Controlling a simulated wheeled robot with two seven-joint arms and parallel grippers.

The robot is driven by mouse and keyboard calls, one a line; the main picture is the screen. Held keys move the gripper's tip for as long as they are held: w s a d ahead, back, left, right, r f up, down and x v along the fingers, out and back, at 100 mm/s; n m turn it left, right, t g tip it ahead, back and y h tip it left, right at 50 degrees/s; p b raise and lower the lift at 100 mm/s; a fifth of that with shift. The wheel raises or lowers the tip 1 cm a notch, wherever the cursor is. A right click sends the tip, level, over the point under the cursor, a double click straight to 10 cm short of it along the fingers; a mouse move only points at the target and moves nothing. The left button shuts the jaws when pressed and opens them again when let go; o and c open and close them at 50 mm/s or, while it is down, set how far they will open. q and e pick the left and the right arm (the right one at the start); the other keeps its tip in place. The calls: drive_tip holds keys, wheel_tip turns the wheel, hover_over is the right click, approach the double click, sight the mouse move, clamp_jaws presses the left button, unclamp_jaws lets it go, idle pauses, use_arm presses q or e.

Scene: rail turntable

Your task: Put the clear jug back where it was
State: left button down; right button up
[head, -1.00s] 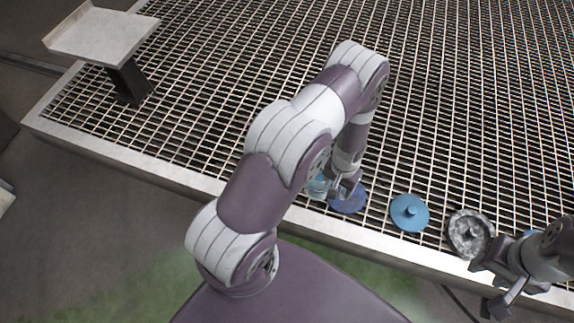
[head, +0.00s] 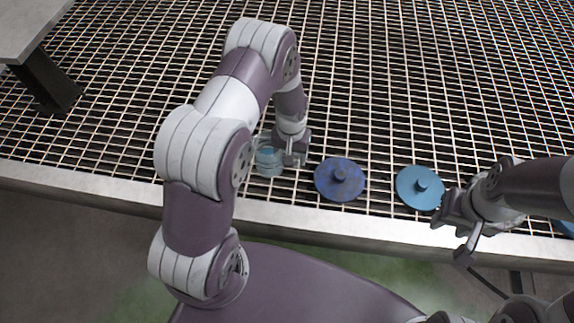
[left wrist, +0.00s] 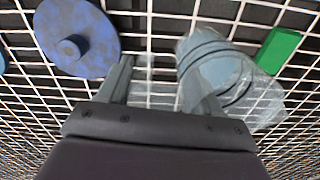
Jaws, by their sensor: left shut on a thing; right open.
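The clear jug (head: 268,158) is a see-through vessel with a bluish tint and dark bands. It is over the grating, left of a speckled blue disc. In the left wrist view the jug (left wrist: 232,80) lies just right of my fingers and looks tilted. My left gripper (head: 292,157) is shut on a see-through part of it, which shows faintly between the fingers (left wrist: 152,82); whether this is the handle I cannot tell. Whether the jug touches the grating is unclear. My right gripper (head: 456,232) is open and empty near the front edge.
The speckled blue disc (head: 340,179) and a lighter blue knobbed disc (head: 420,187) lie on the metal grating (head: 400,90). A green block (left wrist: 277,50) shows beyond the jug. A raised plate (head: 28,25) stands at the back left. The grating behind is clear.

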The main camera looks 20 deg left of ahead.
use_arm(q)
drive_tip(key=shift+a+f+b, duration=0.15)
drive_tip(key=shift+f+b, duration=0.3)
drive_tip(key=shift+f, duration=0.65)
drive_tip(key=shift+a+f+b, duration=0.15)
drive_tip(key=shift+f+b, duration=0.25)
drive_tip(key=shift+f, duration=0.65)
drive_tip(key=shift+f, duration=0.2)
drive_tip(key=shift+c, duration=0.9)
unclamp_jaws()
drive_tip(key=shift+r, duration=0.1)
